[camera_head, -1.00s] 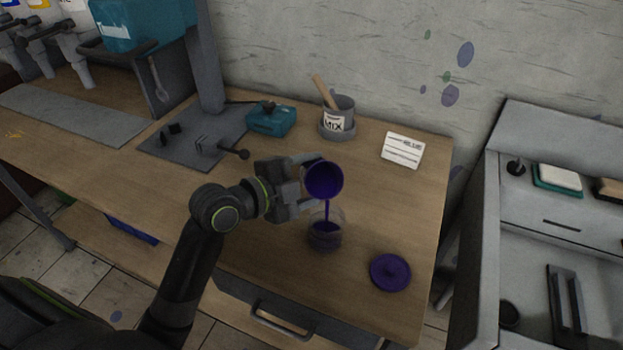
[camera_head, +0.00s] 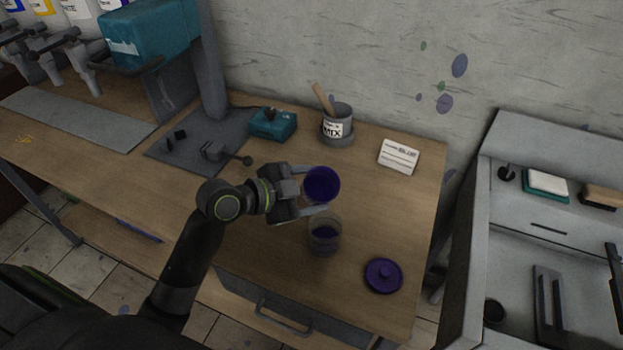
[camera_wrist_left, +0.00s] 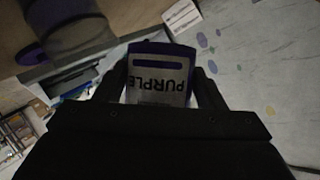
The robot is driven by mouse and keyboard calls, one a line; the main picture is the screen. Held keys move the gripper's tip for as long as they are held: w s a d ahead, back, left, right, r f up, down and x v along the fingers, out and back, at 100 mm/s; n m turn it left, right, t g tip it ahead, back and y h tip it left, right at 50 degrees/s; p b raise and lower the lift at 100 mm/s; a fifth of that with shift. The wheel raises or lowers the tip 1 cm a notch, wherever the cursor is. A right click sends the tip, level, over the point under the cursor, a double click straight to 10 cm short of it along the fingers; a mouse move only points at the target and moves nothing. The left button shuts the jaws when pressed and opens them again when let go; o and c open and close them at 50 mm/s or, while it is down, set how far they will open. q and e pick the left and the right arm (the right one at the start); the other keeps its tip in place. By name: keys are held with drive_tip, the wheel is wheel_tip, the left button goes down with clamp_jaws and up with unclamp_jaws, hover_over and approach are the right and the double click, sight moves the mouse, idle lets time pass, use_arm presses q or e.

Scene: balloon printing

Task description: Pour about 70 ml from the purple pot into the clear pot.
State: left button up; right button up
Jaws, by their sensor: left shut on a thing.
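My left gripper (camera_head: 297,192) is shut on the purple pot (camera_head: 321,184) and holds it above the table. The pot is tilted less than a full pour, and its mouth shows purple paint inside. The pot's PURPLE label (camera_wrist_left: 158,78) fills the middle of the left wrist view, between the two fingers. The clear pot (camera_head: 324,238) stands upright on the table just below and beside the purple pot, with purple paint in its lower part. No stream shows between the two pots. My right gripper is not in view.
A purple lid (camera_head: 383,275) lies on the wooden table (camera_head: 400,215) near its right front edge. A MIX pot (camera_head: 337,125) with a wooden stick, a white card (camera_head: 398,156) and a teal box (camera_head: 273,124) stand at the back. A grey sink unit (camera_head: 480,230) is at right.

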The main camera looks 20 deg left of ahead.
use_arm(q)
drive_tip(key=shift+r+n, duration=0.15)
drive_tip(key=shift+n, duration=0.15)
drive_tip(key=shift+f+g, duration=0.2)
drive_tip(key=shift+g, duration=0.1)
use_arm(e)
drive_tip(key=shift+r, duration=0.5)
use_arm(q)
drive_tip(key=shift+s+d+r+n+g+h+p, duration=0.1)
drive_tip(key=shift+n+g+h+p, duration=0.3)
drive_tip(key=shift+p, duration=0.6)
drive_tip(key=shift+s+n+p, duration=0.1)
drive_tip(key=shift+n+p, duration=0.25)
drive_tip(key=shift+n, duration=0.05)
drive_tip(key=shift+s+d+f+n+g, duration=0.1)
drive_tip(key=shift+f+n+g, duration=0.2)
drive_tip(key=shift+g, duration=0.1)
drive_tip(key=shift+f, duration=0.15)
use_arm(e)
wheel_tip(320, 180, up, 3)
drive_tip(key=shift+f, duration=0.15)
